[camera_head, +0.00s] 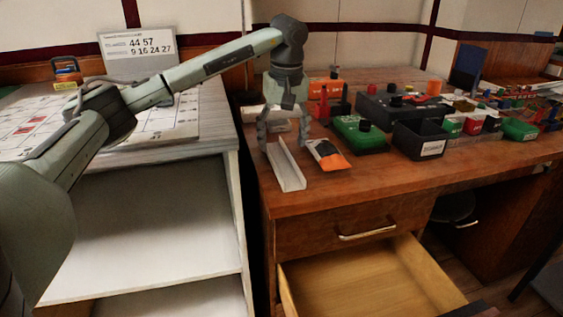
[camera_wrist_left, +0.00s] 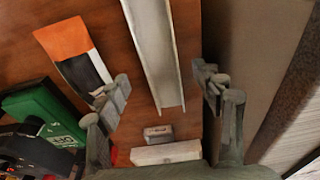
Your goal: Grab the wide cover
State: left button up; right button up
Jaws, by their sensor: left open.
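A long pale channel-shaped piece, which looks like the wide cover (camera_head: 286,167), lies on the wooden desk near its left edge. My left gripper (camera_head: 284,128) hangs over the far end of it, pointing down, with fingers spread. In the left wrist view the wide cover (camera_wrist_left: 152,40) runs from the top edge down to between the open fingers of my left gripper (camera_wrist_left: 162,92). The fingers stand on either side of its near end, with gaps, and nothing is held. My right gripper is not seen.
An orange, white and black packet (camera_head: 328,154) lies close right of the cover. A green box (camera_head: 360,134) and a black bin (camera_head: 420,140) stand farther right. A white block (camera_wrist_left: 165,153) lies past the cover's end. A drawer (camera_head: 400,268) is open below.

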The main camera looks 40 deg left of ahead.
aim_at(281, 162)
pick_arm(q)
jog(key=f, duration=0.4)
jog(key=shift+w+a, duration=0.15)
jog(key=shift+a, duration=0.15)
jog(key=c, duration=1.3)
